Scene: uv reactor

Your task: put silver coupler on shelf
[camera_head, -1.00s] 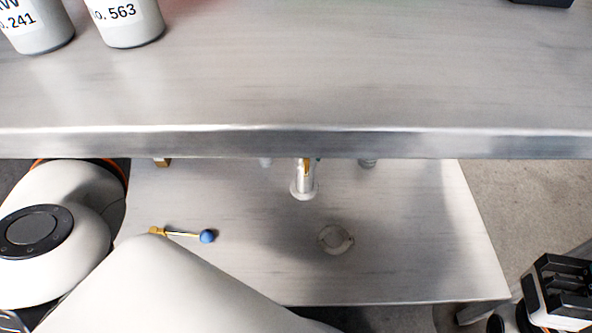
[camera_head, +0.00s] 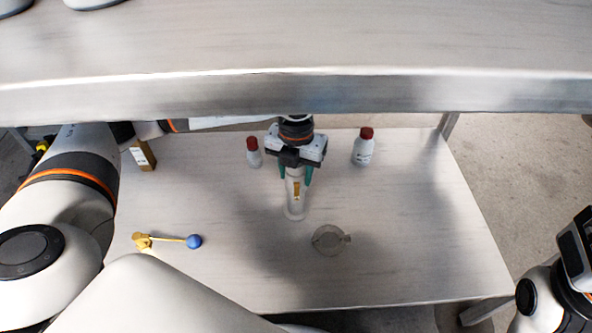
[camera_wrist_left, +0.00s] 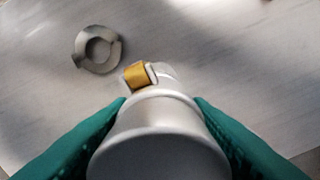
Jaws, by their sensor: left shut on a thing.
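The silver coupler (camera_head: 296,207), a pale cylinder with a flared end and a brass-coloured tab, is upright over the lower shelf (camera_head: 410,250). My left gripper (camera_head: 295,173) is shut on it from above, with a green finger on each side. I cannot tell whether its lower end touches the shelf. In the left wrist view the coupler (camera_wrist_left: 158,150) fills the space between the green fingers of the left gripper (camera_wrist_left: 155,108). Part of my right arm shows at the right edge; its jaws cannot be made out clearly.
A flat grey ring (camera_head: 316,242) lies just right of the coupler. A yellow lever with a blue ball (camera_head: 194,241) lies to the left. Red-capped bottles (camera_head: 254,155) (camera_head: 363,150) stand behind on both sides. The upper shelf edge (camera_head: 420,92) overhangs the back. The shelf's right side is clear.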

